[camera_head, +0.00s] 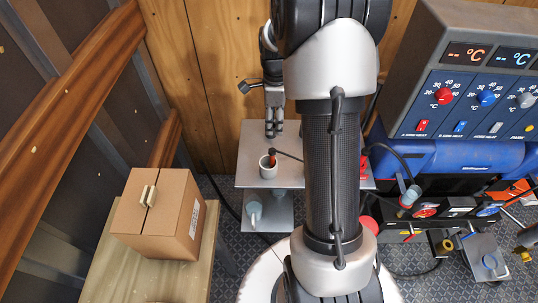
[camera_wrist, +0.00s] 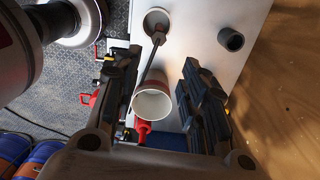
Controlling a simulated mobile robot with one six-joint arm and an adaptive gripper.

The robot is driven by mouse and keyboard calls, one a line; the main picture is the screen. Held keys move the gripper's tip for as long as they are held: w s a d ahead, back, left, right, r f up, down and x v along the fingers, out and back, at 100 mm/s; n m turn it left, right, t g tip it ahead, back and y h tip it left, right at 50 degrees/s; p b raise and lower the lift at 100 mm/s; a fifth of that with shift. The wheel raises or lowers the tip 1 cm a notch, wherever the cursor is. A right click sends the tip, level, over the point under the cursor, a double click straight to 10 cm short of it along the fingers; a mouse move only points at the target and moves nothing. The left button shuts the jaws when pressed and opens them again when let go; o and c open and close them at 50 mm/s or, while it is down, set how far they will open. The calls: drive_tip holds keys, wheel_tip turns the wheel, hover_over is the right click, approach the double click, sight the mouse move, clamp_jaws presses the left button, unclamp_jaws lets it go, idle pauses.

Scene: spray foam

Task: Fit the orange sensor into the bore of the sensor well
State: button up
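My gripper (camera_head: 274,132) hangs over the back left of the grey table in the head view. In the wrist view its two dark fingers (camera_wrist: 160,98) are wide apart. I see no clearly orange sensor. A dark grey hollow cylinder (camera_wrist: 231,39), perhaps the sensor well, stands on the table near the wooden wall. A pale round cup (camera_head: 268,169) stands at the table's front left; a dark rod runs from it and also shows in the wrist view (camera_wrist: 152,63).
The grey table (camera_head: 252,142) has bare room around the cylinder. A cardboard box (camera_head: 160,222) stands at the left. A control panel (camera_head: 474,95) and a blue case (camera_head: 440,158) are at the right. A red item (camera_head: 363,166) lies partly behind my arm.

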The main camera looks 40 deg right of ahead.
sight(272, 151)
wheel_tip(272, 151, down, 11)
drive_tip(key=b, duration=0.2)
drive_tip(key=shift+a+r+b, duration=0.1)
drive_tip(key=shift+r+b, duration=0.05)
drive_tip(key=shift+b, duration=0.2)
drive_tip(key=shift+w+a+f+b, duration=0.15)
drive_tip(key=shift+f+b, duration=0.35)
drive_tip(key=shift+f, duration=0.85)
drive_tip(key=shift+s+a+f+b, duration=0.1)
drive_tip(key=shift+f+b, duration=0.35)
drive_tip(key=shift+f, duration=0.9)
drive_tip(key=shift+r, duration=0.1)
clamp_jaws()
